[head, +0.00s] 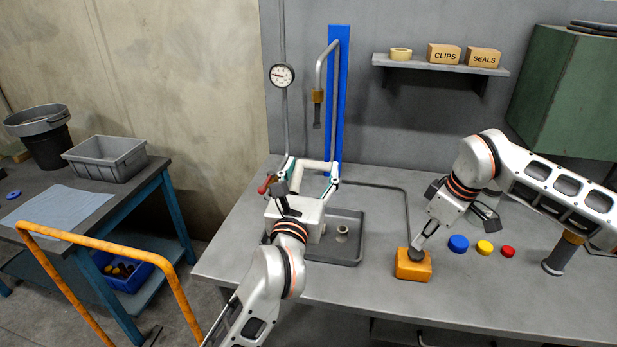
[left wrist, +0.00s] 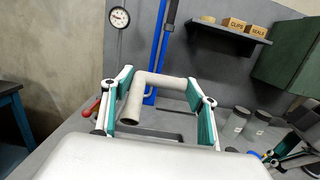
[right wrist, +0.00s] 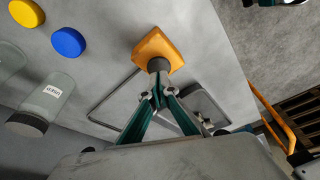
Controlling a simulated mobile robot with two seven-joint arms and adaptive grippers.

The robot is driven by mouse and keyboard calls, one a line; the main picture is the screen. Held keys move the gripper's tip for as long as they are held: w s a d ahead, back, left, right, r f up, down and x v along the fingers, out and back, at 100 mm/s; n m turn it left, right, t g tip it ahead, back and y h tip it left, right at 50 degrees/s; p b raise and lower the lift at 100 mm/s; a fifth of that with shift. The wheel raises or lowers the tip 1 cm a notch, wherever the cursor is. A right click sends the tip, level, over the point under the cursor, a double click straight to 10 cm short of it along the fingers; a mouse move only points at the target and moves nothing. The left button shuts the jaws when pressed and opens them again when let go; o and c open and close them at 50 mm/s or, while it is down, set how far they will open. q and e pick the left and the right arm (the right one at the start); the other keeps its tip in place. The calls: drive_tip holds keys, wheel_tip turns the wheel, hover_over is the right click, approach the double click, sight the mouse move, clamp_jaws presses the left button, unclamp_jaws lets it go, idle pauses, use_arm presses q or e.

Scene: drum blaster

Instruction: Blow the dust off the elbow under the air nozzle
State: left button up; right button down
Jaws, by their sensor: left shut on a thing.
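The light grey pipe elbow (head: 313,165) is held between the finger pads of my left gripper (head: 308,182), above the bench. In the left wrist view the elbow (left wrist: 158,82) lies across the gap, one end turned toward the camera. The air nozzle (head: 317,112), a dark tube under a brass fitting, hangs above the elbow, apart from it. I cannot make out dust. My right gripper (head: 417,246) has its fingertips together at the dark knob (right wrist: 157,65) on an orange block (head: 413,266); they seem to touch it.
A dark tray (head: 345,249) holds a small grey fitting (head: 342,233) below my left gripper. A red handle (head: 265,185) shows just left of that gripper. Blue (head: 458,243), yellow (head: 484,247) and red (head: 507,251) discs lie right of the block.

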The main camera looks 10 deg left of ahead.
use_arm(q)
drive_tip(key=w, duration=0.6)
drive_tip(key=shift+w, duration=0.2)
use_arm(e)
drive_tip(key=shift+d+x, duration=0.25)
drive_tip(key=shift+x, duration=1.05)
idle(3.1)
drive_tip(key=shift+s, duration=0.2)
idle(0.5)
drive_tip(key=shift+w+a+r+v, duration=0.15)
drive_tip(key=shift+a+v, duration=0.1)
drive_tip(key=shift+v, duration=0.9)
drive_tip(key=shift+w+a+v, duration=0.1)
drive_tip(key=shift+a+v, duration=0.1)
drive_tip(key=shift+v, duration=0.9)
drive_tip(key=shift+w+a+r+v, duration=0.15)
drive_tip(key=shift+a+v, duration=0.1)
drive_tip(key=shift+v, duration=0.9)
drive_tip(key=shift+f, duration=0.1)
use_arm(q)
drive_tip(key=shift+s, duration=0.1)
